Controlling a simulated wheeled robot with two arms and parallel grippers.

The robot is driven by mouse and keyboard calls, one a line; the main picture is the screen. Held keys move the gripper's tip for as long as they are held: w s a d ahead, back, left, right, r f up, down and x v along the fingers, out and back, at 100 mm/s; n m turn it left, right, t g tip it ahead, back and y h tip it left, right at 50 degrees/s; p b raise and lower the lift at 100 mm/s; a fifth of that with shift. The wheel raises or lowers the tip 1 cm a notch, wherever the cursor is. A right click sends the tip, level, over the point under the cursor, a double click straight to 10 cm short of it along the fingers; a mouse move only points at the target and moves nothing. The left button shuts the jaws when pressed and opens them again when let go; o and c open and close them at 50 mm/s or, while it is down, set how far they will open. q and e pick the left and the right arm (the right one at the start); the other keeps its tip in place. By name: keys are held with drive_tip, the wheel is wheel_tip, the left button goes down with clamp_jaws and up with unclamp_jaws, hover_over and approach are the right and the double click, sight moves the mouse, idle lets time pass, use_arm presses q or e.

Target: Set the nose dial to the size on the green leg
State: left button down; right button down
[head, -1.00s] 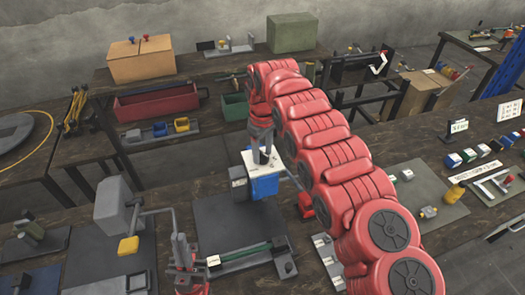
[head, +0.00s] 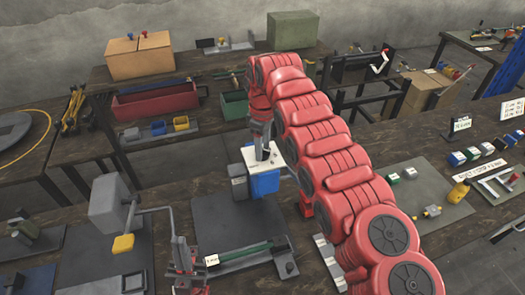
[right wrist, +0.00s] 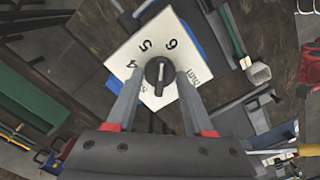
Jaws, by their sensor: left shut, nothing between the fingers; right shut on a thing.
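The nose dial is a black knob (right wrist: 158,75) with a white line, on a white plate (right wrist: 185,107) marked with numbers and "mm"; 4, 5 and 6 are legible. My right gripper (right wrist: 156,80) is shut on the knob. In the head view, my right gripper (head: 262,150) comes down onto the white plate (head: 250,163) above a blue body (head: 265,183). A green leg (head: 243,254) lies at front centre with a white tag (head: 212,260), too small to read. My left gripper (head: 186,268) is shut and empty beside it.
A grey press with a yellow-ended lever (head: 123,243) stands at the left. A red tray (head: 155,102) and small bins are on the bench behind. My right arm hides part of the bench.

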drive_tip(key=n, duration=0.2)
drive_tip(key=shift+n, duration=2.1)
drive_tip(key=shift+c, duration=1.4)
unclamp_jaws()
